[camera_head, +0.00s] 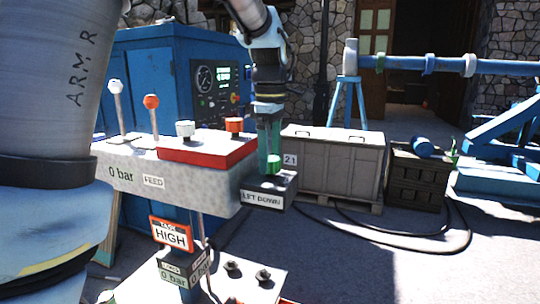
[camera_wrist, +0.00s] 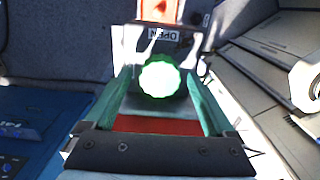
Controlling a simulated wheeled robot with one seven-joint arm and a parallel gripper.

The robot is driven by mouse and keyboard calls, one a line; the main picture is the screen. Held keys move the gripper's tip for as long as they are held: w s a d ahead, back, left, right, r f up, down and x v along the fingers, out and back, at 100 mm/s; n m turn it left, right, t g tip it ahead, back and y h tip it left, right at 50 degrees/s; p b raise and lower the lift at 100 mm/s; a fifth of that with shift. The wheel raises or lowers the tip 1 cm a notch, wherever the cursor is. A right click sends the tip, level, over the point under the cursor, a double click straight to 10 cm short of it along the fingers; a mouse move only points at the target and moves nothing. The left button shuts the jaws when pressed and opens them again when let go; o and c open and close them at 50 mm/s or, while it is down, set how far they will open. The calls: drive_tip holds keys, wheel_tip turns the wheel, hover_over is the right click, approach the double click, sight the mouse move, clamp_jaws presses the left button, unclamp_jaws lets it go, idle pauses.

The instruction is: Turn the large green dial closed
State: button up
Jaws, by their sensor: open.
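The green dial (camera_head: 274,164) sits on top of a small dark box labelled "LEFT DOWN" (camera_head: 262,200) at the right end of the control console. In the wrist view the dial (camera_wrist: 160,80) is a round, ridged knob, glaring white in its middle, with an "OPEN" label (camera_wrist: 164,33) just beyond it. My gripper (camera_head: 270,150) points down over the dial in the head view. In the wrist view its two green fingers (camera_wrist: 160,98) are spread, one on each side of the dial. I cannot tell whether either finger touches it.
On the console, two levers, white (camera_head: 115,88) and red (camera_head: 151,102), and white (camera_head: 185,129) and orange (camera_head: 234,125) knobs stand left of my gripper. A grey crate (camera_head: 335,165) and dark crate (camera_head: 415,178) stand behind right. Hoses (camera_head: 440,245) lie on the ground.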

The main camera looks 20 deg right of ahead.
sight(270, 158)
wheel_tip(270, 158, up, 11)
drive_tip(key=b, duration=0.2)
drive_tip(key=shift+f, duration=0.15)
idle(0.5)
